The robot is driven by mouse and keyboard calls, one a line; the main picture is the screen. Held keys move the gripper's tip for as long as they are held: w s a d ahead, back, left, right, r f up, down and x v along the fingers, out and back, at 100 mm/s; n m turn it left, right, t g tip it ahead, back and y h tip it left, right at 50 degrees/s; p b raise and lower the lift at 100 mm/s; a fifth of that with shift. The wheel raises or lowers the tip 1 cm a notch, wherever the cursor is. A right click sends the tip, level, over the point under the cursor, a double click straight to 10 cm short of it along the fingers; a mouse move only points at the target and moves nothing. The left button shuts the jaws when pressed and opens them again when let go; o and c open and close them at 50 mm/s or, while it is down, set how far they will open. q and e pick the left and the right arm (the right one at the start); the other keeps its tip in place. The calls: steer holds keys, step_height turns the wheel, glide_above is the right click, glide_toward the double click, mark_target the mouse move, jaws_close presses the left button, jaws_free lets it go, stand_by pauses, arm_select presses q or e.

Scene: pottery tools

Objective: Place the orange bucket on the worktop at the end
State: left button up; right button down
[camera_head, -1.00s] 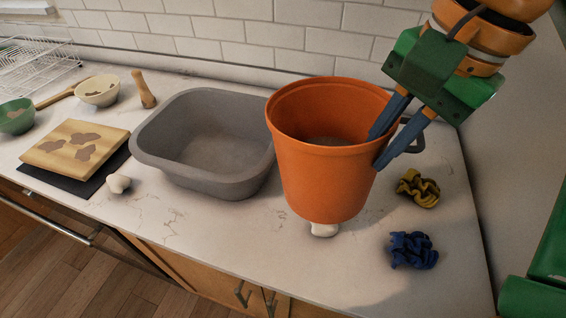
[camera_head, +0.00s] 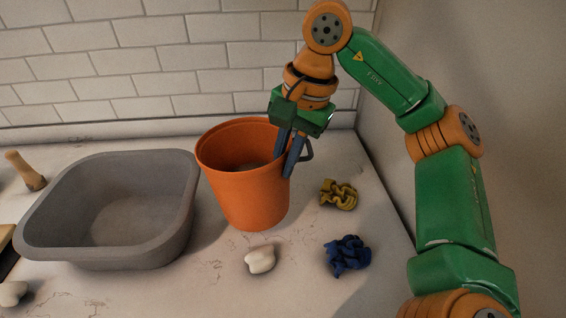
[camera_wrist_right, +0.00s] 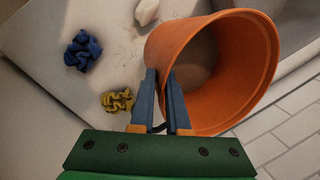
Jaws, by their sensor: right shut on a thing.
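The orange bucket (camera_head: 243,190) stands upright at the back of the worktop (camera_head: 215,270), right of the grey basin. Its base is at or very close to the surface; I cannot tell if it touches. My right gripper (camera_head: 283,166) is shut on the bucket's right rim, with one finger inside the wall and one outside. In the right wrist view the fingers (camera_wrist_right: 161,78) pinch the rim of the bucket (camera_wrist_right: 235,65). The bucket's inside is dim, with a greyish bottom. My left gripper is not in view.
A grey basin (camera_head: 35,235) stands left of the bucket. A white lump (camera_head: 260,260) lies just in front of the bucket. A yellow crumpled cloth (camera_head: 338,195) and a blue one (camera_head: 347,255) lie to the right. A tiled wall (camera_head: 150,60) closes the back.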

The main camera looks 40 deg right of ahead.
steer(key=w+f, duration=0.1)
steer(key=f, duration=0.1)
steer(key=w+d+f, duration=0.1)
steer(key=f, duration=0.1)
steer(key=w+d+f+p, duration=0.1)
steer(key=f, duration=0.1)
steer(key=shift+d, duration=0.1)
steer(key=shift+s+f, duration=0.15)
steer(key=shift+f, duration=0.3)
steer(key=shift+s+f, duration=0.15)
steer(key=shift+s, duration=0.1)
steer(key=c, duration=0.9)
jaws_free()
steer(key=shift+s+f, duration=0.1)
steer(key=shift+f, duration=0.05)
steer(key=shift+c, duration=0.2)
steer(key=shift+w, duration=0.3)
steer(key=p+v, duration=0.1)
steer(key=v, duration=1.1)
